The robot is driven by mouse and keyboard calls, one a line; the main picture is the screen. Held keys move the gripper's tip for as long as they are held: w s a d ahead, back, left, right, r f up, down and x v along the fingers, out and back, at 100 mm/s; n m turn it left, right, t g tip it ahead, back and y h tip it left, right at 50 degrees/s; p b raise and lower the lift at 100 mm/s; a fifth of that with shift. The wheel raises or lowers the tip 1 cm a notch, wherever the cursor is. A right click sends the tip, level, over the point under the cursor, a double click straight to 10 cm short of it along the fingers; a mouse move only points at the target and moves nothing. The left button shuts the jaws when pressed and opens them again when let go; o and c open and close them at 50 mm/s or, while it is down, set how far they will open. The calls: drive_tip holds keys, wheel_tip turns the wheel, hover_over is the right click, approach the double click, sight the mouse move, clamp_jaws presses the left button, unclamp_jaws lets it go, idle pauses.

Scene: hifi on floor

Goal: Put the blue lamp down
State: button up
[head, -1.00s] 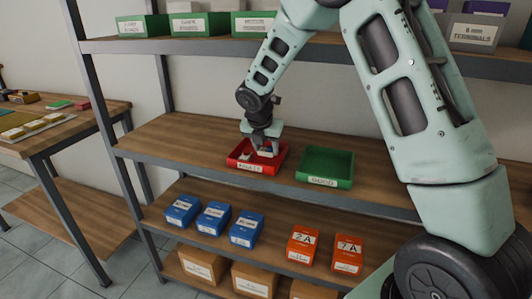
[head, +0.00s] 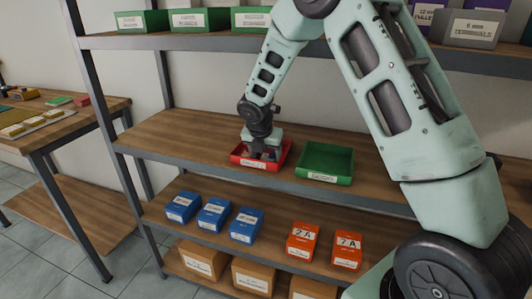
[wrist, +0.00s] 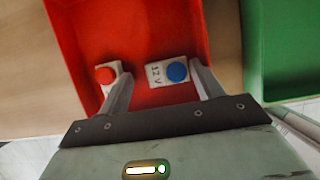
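The blue lamp (wrist: 177,71), a white block marked 12 V with a blue dome, is inside the red tray (wrist: 150,25) and appears to rest on its floor. My gripper (wrist: 162,72) is open around it. The right finger is close beside the lamp, and a gap shows on the left. A red-domed lamp (wrist: 107,75) lies in the same tray, just outside the left finger. In the head view my gripper (head: 262,153) reaches down into the red tray (head: 239,159) on the middle shelf, hiding the blue lamp.
An empty green tray (head: 325,161) stands right of the red one. Blue boxes (head: 214,215) and orange boxes (head: 303,243) stand on the shelf below. The upper shelf (head: 200,40) runs above, close to my arm. The middle shelf is bare left of the red tray.

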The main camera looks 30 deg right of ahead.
drive_tip(key=shift+s+r, duration=0.1)
drive_tip(key=shift+r, duration=0.3)
drive_tip(key=v, duration=1.2)
drive_tip(key=s+a+m+y, duration=0.3)
drive_tip(key=s+a+m, duration=0.4)
drive_tip(key=s+a, duration=0.7)
drive_tip(key=s+a+m+g, duration=0.1)
drive_tip(key=s+a+m, duration=0.1)
drive_tip(key=s, duration=0.4)
drive_tip(key=s+a+f+m+g, duration=0.1)
drive_tip(key=s+a+m, duration=0.2)
drive_tip(key=s+m, duration=0.2)
drive_tip(key=s+a+f+m+y, duration=0.1)
drive_tip(key=s+a+m, duration=0.2)
drive_tip(key=s, duration=0.6)
drive_tip(key=shift+m+g, duration=0.4)
drive_tip(key=shift+m, duration=0.1)
drive_tip(key=shift+a+f, duration=0.1)
drive_tip(key=shift+f, duration=0.05)
